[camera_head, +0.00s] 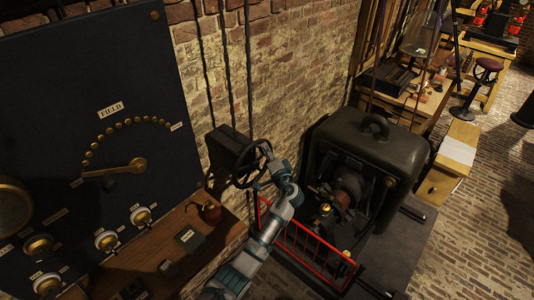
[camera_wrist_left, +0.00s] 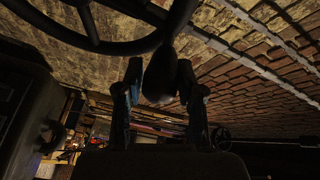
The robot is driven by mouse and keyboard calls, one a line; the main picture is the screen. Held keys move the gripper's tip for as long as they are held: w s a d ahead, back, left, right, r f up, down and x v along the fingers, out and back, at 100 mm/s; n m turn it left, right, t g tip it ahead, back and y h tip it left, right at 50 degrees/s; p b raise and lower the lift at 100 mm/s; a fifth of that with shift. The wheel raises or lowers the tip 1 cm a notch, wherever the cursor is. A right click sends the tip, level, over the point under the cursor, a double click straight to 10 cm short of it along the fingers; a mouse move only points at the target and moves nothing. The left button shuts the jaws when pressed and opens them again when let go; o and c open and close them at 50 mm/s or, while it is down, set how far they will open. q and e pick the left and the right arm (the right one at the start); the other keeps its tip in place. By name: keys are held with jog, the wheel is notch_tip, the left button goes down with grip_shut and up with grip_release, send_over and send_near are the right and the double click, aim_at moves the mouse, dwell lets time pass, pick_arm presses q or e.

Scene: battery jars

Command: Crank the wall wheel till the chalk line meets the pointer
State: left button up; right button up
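The wall wheel (camera_head: 250,165) is a dark spoked handwheel on a dark box (camera_head: 232,148) fixed to the brick wall. Its rim (camera_wrist_left: 95,45) crosses the top left of the left wrist view. A dark rounded crank handle (camera_wrist_left: 162,80) hangs from the rim. My left gripper (camera_head: 268,158) is at the wheel's right side. In the left wrist view its two fingers (camera_wrist_left: 162,88) stand on either side of the handle, with their pads appearing to press on it. I cannot make out the chalk line or the pointer in either view. My right gripper is not in view.
A black switchboard panel (camera_head: 60,120) stands at the left above a wooden shelf (camera_head: 190,235). A dark machine (camera_head: 370,150) stands right of the wheel behind a red railing (camera_head: 310,245). Workbenches and a stool (camera_head: 487,70) are farther back. Brick floor is clear at the right.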

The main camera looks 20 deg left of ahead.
pick_arm(q)
jog(key=shift+o, duration=1.1)
jog(key=shift+w+f, duration=0.15)
